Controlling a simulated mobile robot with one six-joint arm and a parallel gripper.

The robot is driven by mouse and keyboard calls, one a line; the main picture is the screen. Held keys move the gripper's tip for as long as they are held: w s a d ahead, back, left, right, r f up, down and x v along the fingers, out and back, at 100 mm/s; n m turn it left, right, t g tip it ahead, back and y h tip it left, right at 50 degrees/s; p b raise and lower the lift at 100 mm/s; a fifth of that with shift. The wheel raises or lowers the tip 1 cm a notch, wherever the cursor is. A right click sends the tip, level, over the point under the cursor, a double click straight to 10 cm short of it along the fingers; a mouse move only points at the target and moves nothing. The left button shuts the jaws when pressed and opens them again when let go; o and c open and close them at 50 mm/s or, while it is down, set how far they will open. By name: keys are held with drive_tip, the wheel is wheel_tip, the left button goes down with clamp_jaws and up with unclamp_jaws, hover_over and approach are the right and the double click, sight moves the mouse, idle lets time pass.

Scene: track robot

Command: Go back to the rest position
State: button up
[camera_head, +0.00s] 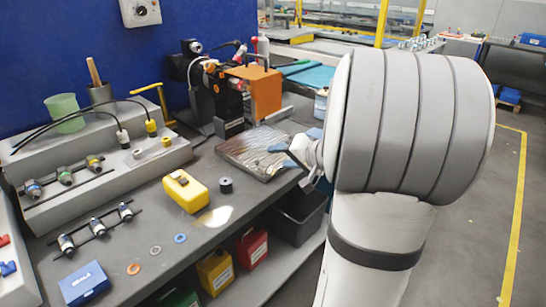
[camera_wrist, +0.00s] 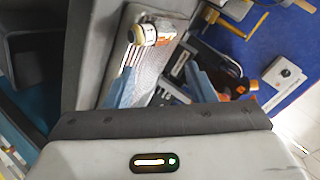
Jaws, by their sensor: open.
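My gripper (camera_head: 284,155) is at the right edge of the grey bench in the head view, in front of my large grey arm link. In the wrist view my gripper (camera_wrist: 160,70) shows two blue fingers spread apart, with nothing held between them. A ribbed metal plate (camera_head: 250,148) lies on the bench near the fingers. Part of it shows between the fingers in the wrist view (camera_wrist: 152,80). The exact height of the fingers above the plate is hard to tell. My arm hides part of the area behind it.
A yellow block (camera_head: 186,192) and a black knob (camera_head: 226,185) stand on the bench, with small rings nearby. A black machine with an orange block (camera_head: 266,90) stands behind the plate. A black bin (camera_head: 300,214) is below the bench. Open floor (camera_head: 480,220) lies to the right.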

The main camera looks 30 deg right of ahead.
drive_tip(key=shift+s+d+r, duration=0.15)
drive_tip(key=shift+s+r, duration=0.3)
drive_tip(key=shift+s, duration=0.05)
drive_tip(key=shift+a+r, duration=0.15)
drive_tip(key=shift+a, duration=0.2)
drive_tip(key=s+a+r+n+g+y+p, duration=0.1)
drive_tip(key=s+a+n+g+p, duration=0.15)
drive_tip(key=a, duration=0.45)
drive_tip(key=s+a+r+n+g+y+p, duration=0.1)
drive_tip(key=s+a+r+n+g+p, duration=0.2)
drive_tip(key=a, duration=0.4)
drive_tip(key=s+a+r+n+g+h+p, duration=0.1)
drive_tip(key=s+a+g+h+p, duration=0.1)
drive_tip(key=s, duration=0.4)
drive_tip(key=s+a+r+n+g+h+p, duration=0.1)
drive_tip(key=s+a+r+h+p, duration=0.1)
drive_tip(key=s+h+p, duration=0.2)
drive_tip(key=s+p, duration=0.1)
drive_tip(key=s, duration=0.2)
drive_tip(key=shift+s+g, duration=0.2)
drive_tip(key=shift+g, duration=0.15)
